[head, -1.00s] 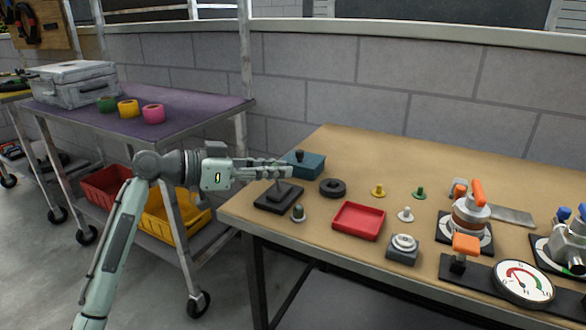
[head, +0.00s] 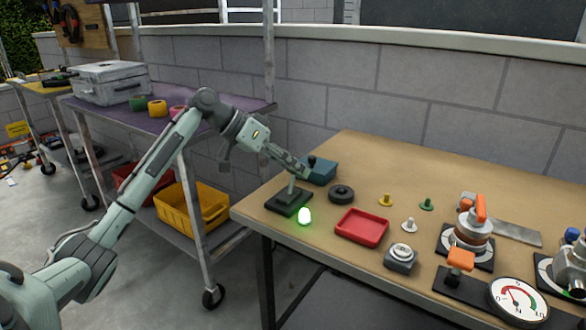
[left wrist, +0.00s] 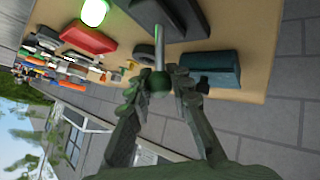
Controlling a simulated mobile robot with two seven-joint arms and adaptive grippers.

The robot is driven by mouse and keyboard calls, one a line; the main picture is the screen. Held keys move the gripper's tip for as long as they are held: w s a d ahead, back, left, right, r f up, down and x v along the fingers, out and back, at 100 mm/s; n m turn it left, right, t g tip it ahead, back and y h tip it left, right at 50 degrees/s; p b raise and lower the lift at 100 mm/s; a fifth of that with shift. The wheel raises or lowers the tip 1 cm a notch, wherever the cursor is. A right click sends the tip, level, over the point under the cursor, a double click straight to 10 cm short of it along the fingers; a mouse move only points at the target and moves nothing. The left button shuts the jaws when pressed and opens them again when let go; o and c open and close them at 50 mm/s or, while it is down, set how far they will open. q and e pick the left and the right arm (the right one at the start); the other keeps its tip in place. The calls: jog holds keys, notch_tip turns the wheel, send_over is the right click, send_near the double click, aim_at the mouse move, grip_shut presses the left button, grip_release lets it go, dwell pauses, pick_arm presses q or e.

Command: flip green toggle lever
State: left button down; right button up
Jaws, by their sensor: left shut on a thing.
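The toggle lever (head: 292,187) is a grey stalk on a dark square base (head: 281,208) at the table's left end. In the left wrist view the stalk (left wrist: 168,42) ends in a green ball knob (left wrist: 159,83). My left gripper (head: 301,172) comes down from the upper left and is shut on the lever at its knob; its fingers (left wrist: 161,78) lie on both sides of it. The small lamp (head: 304,216) in front of the base glows bright green, also in the left wrist view (left wrist: 94,12). My right gripper is not in view.
A blue-grey box (head: 320,171) stands just behind the lever. A black ring (head: 341,194) and a red tray (head: 362,226) lie to the right. Small pegs, a grey button box (head: 401,258), orange-handled valves and a gauge (head: 519,299) stand farther right. A cart (head: 170,119) is at the left.

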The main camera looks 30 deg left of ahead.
pick_arm(q)
jog(key=shift+w+f+n+g, duration=0.15)
jog(key=shift+w+n+g, duration=0.25)
jog(key=shift+g, duration=0.3)
jog(key=shift+w, duration=0.1)
jog(key=c, duration=1.3)
grip_release()
jog(key=shift+f, duration=0.1)
jog(key=shift+c, duration=0.2)
jog(key=v, duration=1.2)
